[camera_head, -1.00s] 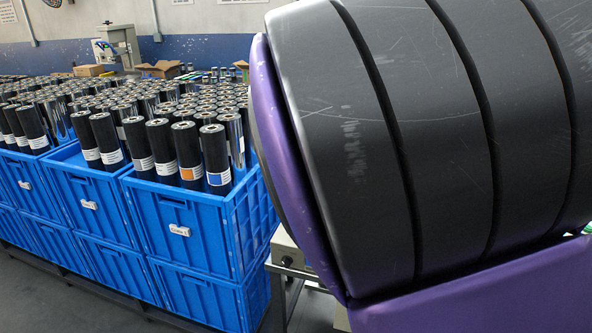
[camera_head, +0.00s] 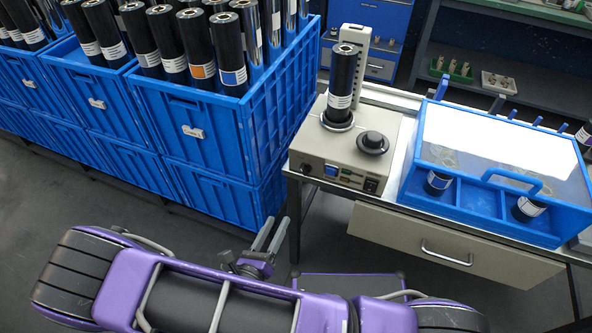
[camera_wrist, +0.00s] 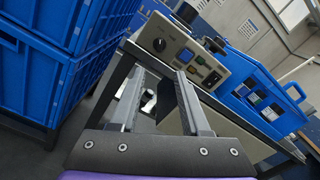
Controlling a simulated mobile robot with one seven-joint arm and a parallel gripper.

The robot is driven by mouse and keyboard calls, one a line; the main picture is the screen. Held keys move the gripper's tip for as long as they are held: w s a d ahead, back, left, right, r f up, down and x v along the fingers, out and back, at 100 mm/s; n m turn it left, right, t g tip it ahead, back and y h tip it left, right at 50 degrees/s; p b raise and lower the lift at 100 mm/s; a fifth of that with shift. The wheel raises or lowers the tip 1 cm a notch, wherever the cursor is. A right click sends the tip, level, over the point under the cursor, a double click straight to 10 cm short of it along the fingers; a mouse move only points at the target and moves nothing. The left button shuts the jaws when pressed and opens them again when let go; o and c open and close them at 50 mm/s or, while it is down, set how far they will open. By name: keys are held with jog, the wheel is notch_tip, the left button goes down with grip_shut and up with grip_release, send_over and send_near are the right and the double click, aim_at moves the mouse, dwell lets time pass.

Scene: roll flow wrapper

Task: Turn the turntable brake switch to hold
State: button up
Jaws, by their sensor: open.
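A beige turntable unit (camera_head: 392,143) stands on the bench's left end, with a black roll (camera_head: 342,80) upright on its turntable and a round black knob (camera_head: 373,142) on top. Its front panel holds a blue switch (camera_head: 331,170) and a black rocker or socket (camera_head: 371,186). I cannot read which control is the brake switch. My gripper (camera_head: 272,231) is open and empty, below and in front of the unit, apart from it; its fingers also show in the wrist view (camera_wrist: 158,76).
Stacked blue crates (camera_head: 225,130) of rolls stand close left of the bench. A blue case with a clear lid (camera_head: 490,140) sits right of the unit. A drawer (camera_head: 440,245) is under the bench top. Open floor lies in front.

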aim_at(303, 172)
jog(key=x, duration=1.7)
jog(key=shift+w+f, duration=0.1)
jog(key=shift+w, duration=0.05)
grip_shut()
